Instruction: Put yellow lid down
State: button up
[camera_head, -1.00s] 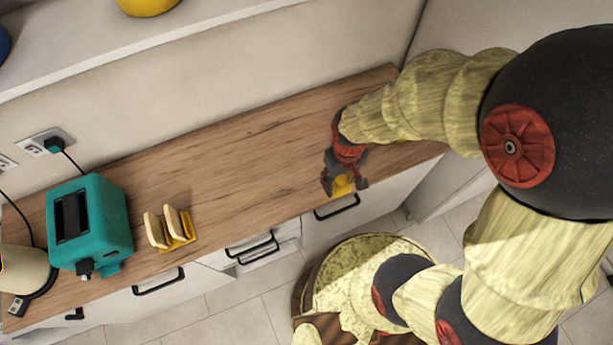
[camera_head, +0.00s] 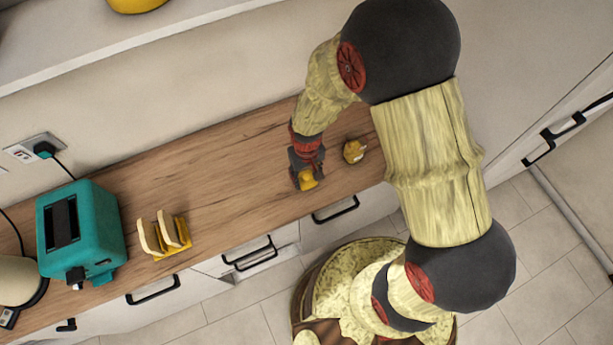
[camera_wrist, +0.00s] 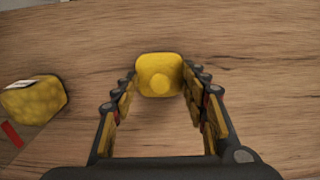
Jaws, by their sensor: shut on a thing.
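My gripper (camera_head: 306,170) is shut on the yellow lid (camera_head: 308,181), low over the wooden counter toward its front edge. In the wrist view the lid (camera_wrist: 158,75) is a rounded yellow square with a round raised middle, held between the fingertips of my gripper (camera_wrist: 160,90). I cannot tell whether the lid touches the counter. A yellow container (camera_head: 354,151) stands on the counter to the right of my gripper, apart from it. It also shows at the left of the wrist view (camera_wrist: 34,103), with a pale patch on its edge.
The wooden counter (camera_head: 225,190) is clear between my gripper and a yellow toast rack (camera_head: 172,250) with bread slices. A teal toaster (camera_head: 80,232) and a cream kettle (camera_head: 18,270) stand farther left. A shelf (camera_head: 70,60) runs above the counter.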

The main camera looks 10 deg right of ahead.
jog(key=shift+f, duration=0.35)
jog(key=shift+f, duration=0.15)
jog(key=o, duration=0.8)
jog(key=shift+o, duration=0.4)
